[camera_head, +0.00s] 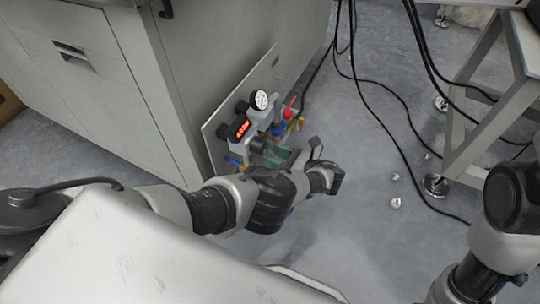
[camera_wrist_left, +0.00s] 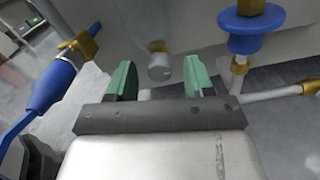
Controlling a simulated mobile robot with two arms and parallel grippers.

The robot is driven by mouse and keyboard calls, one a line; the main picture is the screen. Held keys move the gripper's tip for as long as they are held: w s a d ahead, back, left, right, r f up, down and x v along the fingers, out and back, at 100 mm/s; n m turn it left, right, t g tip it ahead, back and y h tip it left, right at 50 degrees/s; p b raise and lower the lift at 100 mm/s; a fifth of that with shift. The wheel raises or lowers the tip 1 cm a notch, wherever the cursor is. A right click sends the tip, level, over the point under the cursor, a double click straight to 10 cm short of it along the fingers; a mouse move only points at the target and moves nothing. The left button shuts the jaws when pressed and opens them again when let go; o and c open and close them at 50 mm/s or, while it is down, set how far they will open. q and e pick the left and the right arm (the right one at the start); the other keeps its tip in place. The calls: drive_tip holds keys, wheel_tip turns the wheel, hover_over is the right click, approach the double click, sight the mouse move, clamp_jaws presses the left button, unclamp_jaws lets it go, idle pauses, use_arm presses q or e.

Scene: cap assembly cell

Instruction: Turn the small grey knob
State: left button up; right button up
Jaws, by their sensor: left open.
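The small grey knob (camera_wrist_left: 160,68) is a short round knob on a brass stem, in the upper middle of the left wrist view. My left gripper (camera_wrist_left: 158,80) is open, with its two green fingers standing apart on either side of the knob in the picture. I see no contact between fingers and knob. In the head view my left gripper (camera_head: 283,157) is low in front of the panel (camera_head: 214,127) with gauge and valves; I cannot make out the knob there. My right arm shows at the right edge; its gripper is not seen.
A round dial gauge (camera_head: 260,100) and a red-lit display (camera_head: 241,129) sit on the panel. A blue valve handle (camera_wrist_left: 50,88) is left of my fingers, a blue round part (camera_wrist_left: 251,27) right. A cabinet (camera_head: 155,80) stands behind; black cables (camera_head: 384,92) hang at right.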

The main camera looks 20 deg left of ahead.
use_arm(q)
drive_tip(key=shift+c, duration=0.4)
drive_tip(key=c, duration=0.9)
drive_tip(key=shift+o, duration=0.2)
drive_tip(key=shift+n, duration=2.1)
drive_tip(key=o, duration=0.9)
drive_tip(key=shift+o, duration=0.2)
